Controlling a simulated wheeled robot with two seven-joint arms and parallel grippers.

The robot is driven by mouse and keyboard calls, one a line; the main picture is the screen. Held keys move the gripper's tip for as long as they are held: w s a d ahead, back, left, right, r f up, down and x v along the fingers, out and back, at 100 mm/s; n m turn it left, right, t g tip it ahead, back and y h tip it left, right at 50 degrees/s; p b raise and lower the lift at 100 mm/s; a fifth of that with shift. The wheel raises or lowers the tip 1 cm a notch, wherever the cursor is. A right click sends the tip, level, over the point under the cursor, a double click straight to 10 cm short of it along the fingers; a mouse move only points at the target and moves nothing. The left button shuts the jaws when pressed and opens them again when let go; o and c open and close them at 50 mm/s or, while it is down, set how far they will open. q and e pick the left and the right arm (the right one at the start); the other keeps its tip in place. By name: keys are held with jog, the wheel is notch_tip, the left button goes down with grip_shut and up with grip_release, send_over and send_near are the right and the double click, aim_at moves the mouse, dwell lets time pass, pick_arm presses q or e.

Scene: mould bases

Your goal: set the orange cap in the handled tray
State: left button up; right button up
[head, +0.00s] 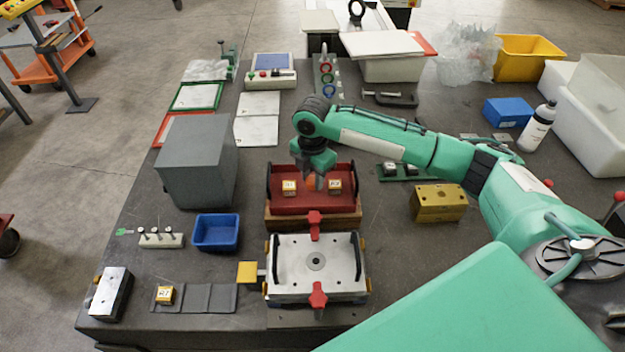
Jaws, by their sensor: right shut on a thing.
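The handled tray (300,206) is red with a black handle at each end and sits on a wooden block near the middle of the table in the head view. My right gripper (313,183) points down into the middle of this tray, between two small yellow blocks, the left one (289,187) and the right one (335,186). It is shut on the orange cap (311,184), which is largely hidden by the fingers. I cannot tell whether the cap touches the tray floor. My left gripper is not in view.
In front of the tray is a metal mould plate (290,267) with black handles and red clamps. A grey box (196,165) and a blue bin (215,232) stand to the left. A gold block (438,203) stands to the right, below my right arm.

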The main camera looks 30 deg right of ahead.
aim_at(312, 179)
jog(key=shift+f, duration=1.1)
jog(key=shift+f, duration=0.15)
jog(key=o, duration=0.9)
notch_tip(312, 179, up, 11)
jog(key=b, duration=0.3)
jog(key=shift+r, duration=0.7)
